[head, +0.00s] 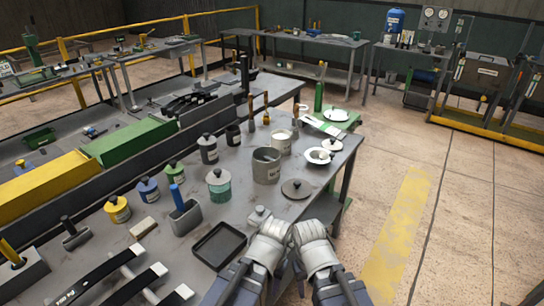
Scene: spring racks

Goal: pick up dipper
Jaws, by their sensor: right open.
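I cannot clearly tell a dipper among the items on the workbench (215,235). Upright items with brown handles, one at the left (251,112) and one at the right (266,108), stand toward its far end, too small to identify. A blue handle (177,197) stands in a grey holder (186,217). A grey open pot (267,166) stands near the bench's right side. My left gripper (268,238) and my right gripper (313,236) are side by side at the bench's near right edge, short of these items. The right one is open, with nothing seen in it. The left one's fingers are unclear.
A black tray (218,244), a flat round lid (296,188) and lidded jars (219,185) lie near the grippers. White dishes (317,155) sit at the right edge. Dark bars (100,277) fill the near left. Open floor (455,220) lies to the right.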

